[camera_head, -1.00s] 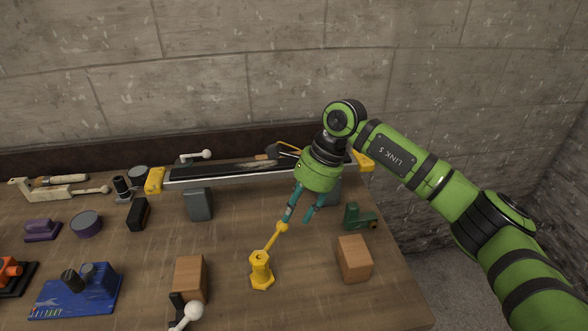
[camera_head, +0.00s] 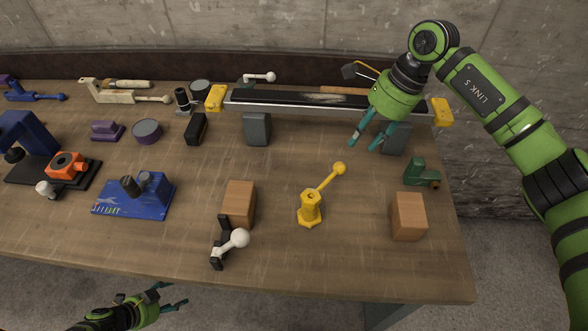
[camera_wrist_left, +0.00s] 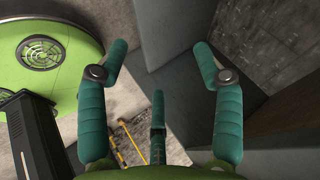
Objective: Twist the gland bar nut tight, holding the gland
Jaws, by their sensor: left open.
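A yellow hexagonal piece (camera_head: 310,210) stands on the bench, with a slanting yellow bar ending in a ball (camera_head: 339,168); it looks like the bar nut, but I cannot tell for sure. An orange fitting (camera_head: 66,164) on a black plate at the left may be the gland. My right gripper (camera_head: 367,143) is open and empty, above and right of the yellow ball, in front of the long rail. My left gripper (camera_head: 176,294) is low, in front of the bench's near edge, open and empty. Its spread teal fingers show in the left wrist view (camera_wrist_left: 158,75).
A long rail (camera_head: 300,104) with yellow ends lies at the back. Wooden blocks (camera_head: 239,203) (camera_head: 408,216) flank the yellow piece. A black clamp with a white ball (camera_head: 238,239), a blue block (camera_head: 134,197) and a green piece (camera_head: 420,173) stand nearby.

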